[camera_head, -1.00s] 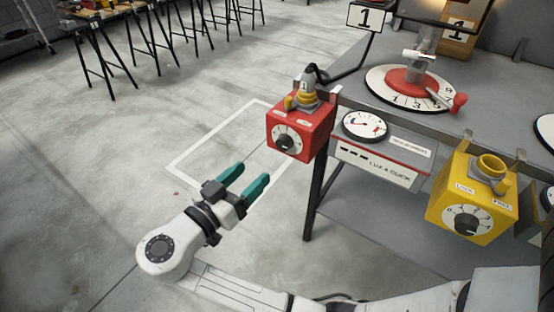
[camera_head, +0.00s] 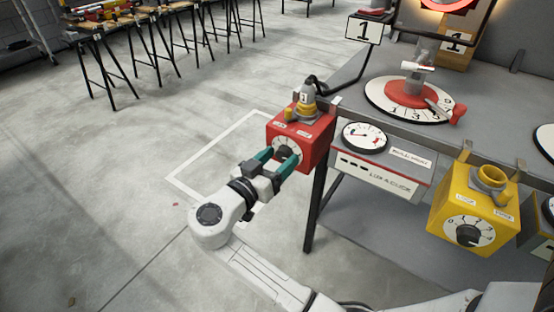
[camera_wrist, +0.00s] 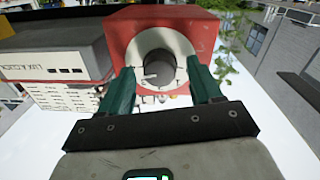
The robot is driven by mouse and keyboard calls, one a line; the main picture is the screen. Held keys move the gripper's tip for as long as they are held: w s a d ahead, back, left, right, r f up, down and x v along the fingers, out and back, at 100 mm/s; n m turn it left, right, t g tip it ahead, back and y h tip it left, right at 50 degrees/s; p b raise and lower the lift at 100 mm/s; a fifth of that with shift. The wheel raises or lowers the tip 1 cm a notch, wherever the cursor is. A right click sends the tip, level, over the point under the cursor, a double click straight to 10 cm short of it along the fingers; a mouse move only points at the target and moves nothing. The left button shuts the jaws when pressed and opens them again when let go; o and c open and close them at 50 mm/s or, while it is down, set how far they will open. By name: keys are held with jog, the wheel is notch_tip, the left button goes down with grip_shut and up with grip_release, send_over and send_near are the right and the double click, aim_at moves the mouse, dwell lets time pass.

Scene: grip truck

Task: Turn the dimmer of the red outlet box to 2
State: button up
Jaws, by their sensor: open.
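The red outlet box (camera_head: 310,134) hangs at the left end of the workbench rail, with a grey and yellow plug fitting (camera_head: 305,104) on top. Its round white dimmer dial (camera_head: 284,146) faces my arm and is partly hidden behind my fingers. In the wrist view the red box (camera_wrist: 199,27) fills the upper middle, and the dark dimmer knob (camera_wrist: 159,73) sits at the dial's centre. My gripper (camera_head: 276,157) is open, its green fingers on either side of the knob, close to the dial. I cannot tell whether they touch it. The knob's setting is not readable.
A yellow outlet box (camera_head: 478,205) with a similar dial hangs farther right on the rail. A white gauge panel (camera_head: 378,172) sits between the boxes. A turntable with a red handle (camera_head: 408,98) stands on the bench behind.

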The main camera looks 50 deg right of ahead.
jog(key=shift+c, duration=0.5)
jog(key=c, duration=0.9)
jog(key=shift+c, duration=0.2)
jog(key=shift+n, duration=0.4)
jog(key=n+p, duration=0.2)
jog(key=n, duration=0.1)
jog(key=shift+r, duration=0.15)
jog(key=n+p, duration=0.3)
jog(key=n, duration=0.1)
jog(key=shift+n, duration=0.4)
jog(key=n+p, duration=0.3)
jog(key=n, duration=0.1)
jog(key=shift+n+t+h, duration=0.3)
jog(key=shift+t, duration=0.1)
jog(key=shift+f+n+p, duration=0.2)
jog(key=shift+n+p, duration=1)
jog(key=shift+n, duration=0.3)
